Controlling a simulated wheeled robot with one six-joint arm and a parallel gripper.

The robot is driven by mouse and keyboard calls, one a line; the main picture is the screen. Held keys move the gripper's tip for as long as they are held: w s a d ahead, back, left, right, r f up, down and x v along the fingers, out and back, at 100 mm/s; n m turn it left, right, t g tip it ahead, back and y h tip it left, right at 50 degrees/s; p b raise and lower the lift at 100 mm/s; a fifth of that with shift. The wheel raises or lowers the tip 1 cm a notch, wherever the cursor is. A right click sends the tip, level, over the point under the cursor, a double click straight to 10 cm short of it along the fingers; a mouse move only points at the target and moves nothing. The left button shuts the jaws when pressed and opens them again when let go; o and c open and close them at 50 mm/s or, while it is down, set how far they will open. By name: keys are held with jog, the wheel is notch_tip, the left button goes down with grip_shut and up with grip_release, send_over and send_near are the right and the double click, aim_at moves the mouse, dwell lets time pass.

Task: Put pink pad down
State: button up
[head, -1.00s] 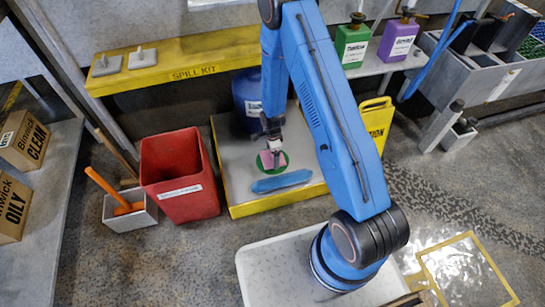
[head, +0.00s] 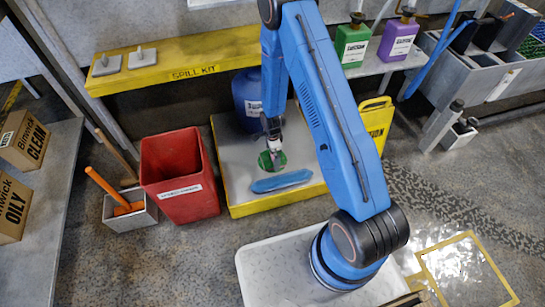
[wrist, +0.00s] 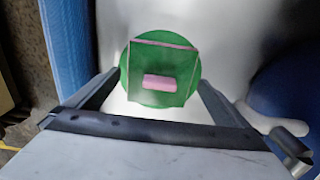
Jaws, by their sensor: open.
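The pink pad shows in the wrist view as a square outline over a round green patch (wrist: 190,63), with a pink far edge and a small pink block (wrist: 157,82) at its middle. Most of the square's face looks green; I cannot tell whether it is the pad's surface or the patch showing through. My gripper (wrist: 159,80) is open, its fingers apart on either side of the pad. In the head view my gripper (head: 272,138) is just above the green patch (head: 265,160), and little pink is visible there.
A blue elongated thing (head: 281,181) lies near the front of the yellow-edged platform (head: 238,192). A blue drum (head: 248,98) stands behind, a red bin (head: 180,172) to the left, a yellow sign (head: 377,125) to the right. The yellow spill kit shelf (head: 160,72) is behind.

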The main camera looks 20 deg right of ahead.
jog(key=s+d+r+n+t, duration=0.1)
jog(key=s+r+n, duration=0.2)
jog(key=r, duration=1.1)
jog(key=s+d+r+n, duration=0.2)
jog(key=s+r+n, duration=0.1)
jog(key=r, duration=1.1)
jog(key=s+d+r+n+t, duration=0.1)
jog(key=s+r+n, duration=0.15)
jog(key=r, duration=1.15)
jog(key=s+d+r+n+t, duration=0.1)
jog(key=s+r+n, duration=0.3)
jog(key=s+r, duration=0.3)
jog(key=s+d+r+n+t, duration=0.1)
jog(key=s+r+n, duration=0.4)
jog(key=s, duration=1.3)
notch_tip(320, 180, up, 3)
jog(key=shift+d+r+t, duration=0.2)
jog(key=shift+d+t, duration=0.2)
jog(key=shift+d, duration=0.1)
jog(key=shift+s+n, duration=0.1)
jog(key=shift+n, duration=0.15)
